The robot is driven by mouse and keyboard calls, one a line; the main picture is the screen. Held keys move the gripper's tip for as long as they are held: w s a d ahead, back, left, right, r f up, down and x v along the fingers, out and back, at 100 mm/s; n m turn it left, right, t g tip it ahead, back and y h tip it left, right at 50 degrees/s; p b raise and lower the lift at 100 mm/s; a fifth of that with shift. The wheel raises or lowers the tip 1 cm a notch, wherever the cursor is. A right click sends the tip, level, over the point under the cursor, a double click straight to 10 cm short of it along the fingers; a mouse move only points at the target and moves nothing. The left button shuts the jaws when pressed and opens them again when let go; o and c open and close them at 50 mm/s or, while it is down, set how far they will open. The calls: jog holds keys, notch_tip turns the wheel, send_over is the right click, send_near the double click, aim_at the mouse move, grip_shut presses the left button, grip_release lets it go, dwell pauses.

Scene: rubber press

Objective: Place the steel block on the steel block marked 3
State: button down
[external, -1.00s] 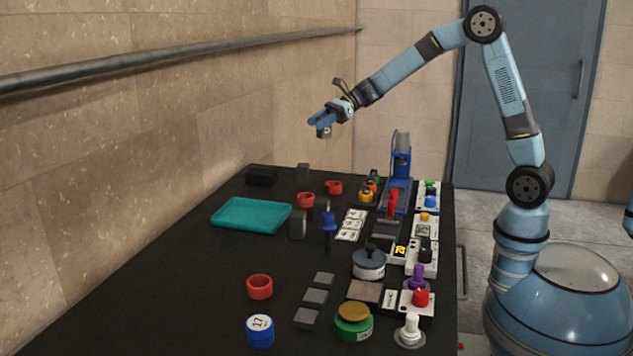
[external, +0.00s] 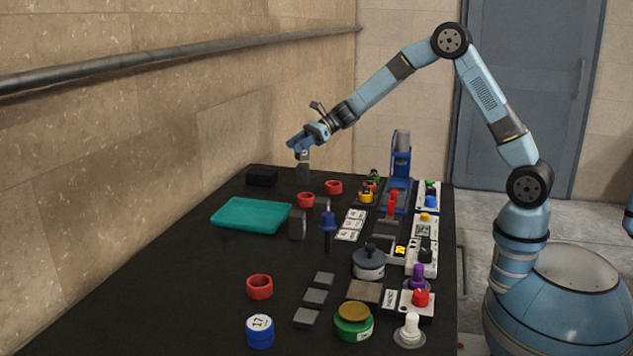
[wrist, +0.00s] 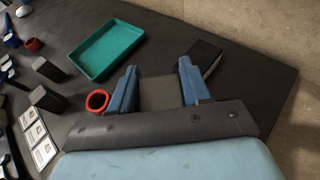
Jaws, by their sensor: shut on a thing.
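My gripper (external: 302,146) is shut on a grey steel block (external: 302,155) and holds it above the far end of the table. In the wrist view the held block (wrist: 160,92) sits between my two blue fingers (wrist: 158,85). Another upright grey block (external: 297,225) stands beside the teal tray. Two upright blocks also show in the wrist view (wrist: 48,70). I cannot read a 3 on any block.
The teal tray (external: 250,216) lies left of the blocks, with a black box (external: 261,176) behind it. Red rings (external: 305,200) and white cards (external: 350,225) lie nearby. A blue press (external: 401,165) stands at the right. The table's left front is mostly clear.

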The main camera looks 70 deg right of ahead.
jog(key=shift+f, duration=0.85)
jog(key=c, duration=0.5)
grip_release()
jog(key=shift+f, duration=0.1)
